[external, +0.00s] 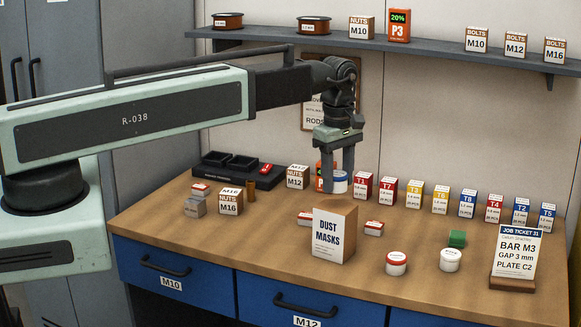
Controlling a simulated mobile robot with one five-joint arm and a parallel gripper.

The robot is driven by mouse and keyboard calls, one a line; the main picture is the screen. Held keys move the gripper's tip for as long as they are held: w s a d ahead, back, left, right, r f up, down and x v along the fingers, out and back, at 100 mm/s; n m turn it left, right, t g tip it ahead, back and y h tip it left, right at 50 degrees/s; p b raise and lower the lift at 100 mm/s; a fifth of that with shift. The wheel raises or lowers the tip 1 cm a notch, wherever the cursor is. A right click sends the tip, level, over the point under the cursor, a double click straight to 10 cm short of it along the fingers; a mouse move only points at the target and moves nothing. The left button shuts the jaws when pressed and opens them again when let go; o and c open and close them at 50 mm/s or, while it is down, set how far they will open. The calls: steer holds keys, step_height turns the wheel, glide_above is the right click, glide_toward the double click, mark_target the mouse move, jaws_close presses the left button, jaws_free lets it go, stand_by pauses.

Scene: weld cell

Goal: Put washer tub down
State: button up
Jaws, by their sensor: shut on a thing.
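My gripper (338,176) points down over the middle of the workbench, shut on a small round white-and-blue tub, the washer tub (340,184). The tub looks upright between the fingers, just behind the top of the dust masks box (335,232). Its label cannot be read, and I cannot tell how far above the bench it is. Two similar tubs stand at the front right of the bench: a white one with a red band (396,263) and a mostly white one (450,260).
A row of T-labelled boxes (413,194) lines the back right. An orange P3 box (321,182) is beside the fingers. Bare bench (280,245) shows left of the dust masks box.

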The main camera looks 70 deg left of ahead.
mark_target(337, 192)
step_height(337, 192, down, 4)
steer(key=b, duration=0.4)
steer(key=shift+f, duration=0.15)
steer(key=shift+r, duration=0.25)
steer(key=shift+f, duration=0.15)
steer(key=o, duration=1.3)
steer(key=shift+o, duration=0.2)
